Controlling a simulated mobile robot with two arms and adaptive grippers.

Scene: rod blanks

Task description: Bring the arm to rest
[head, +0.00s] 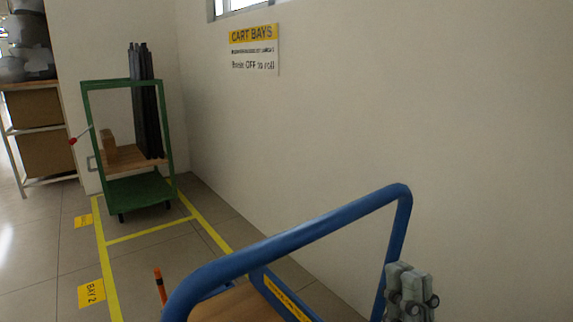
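My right gripper (411,292) shows as grey finger parts at the lower right, beside the right upright of a blue cart's handle frame (300,231). I cannot tell whether it touches the frame or whether its fingers are open or shut. Nothing is clearly seen held in it. My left gripper is not in view. Dark rod blanks (147,100) stand upright in a green cart (140,190) at the back left.
The blue cart's wooden deck (235,304) shows at the bottom. Yellow floor lines (150,231) mark bays. A wall with a sign (254,50) runs along the right. Open floor lies left.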

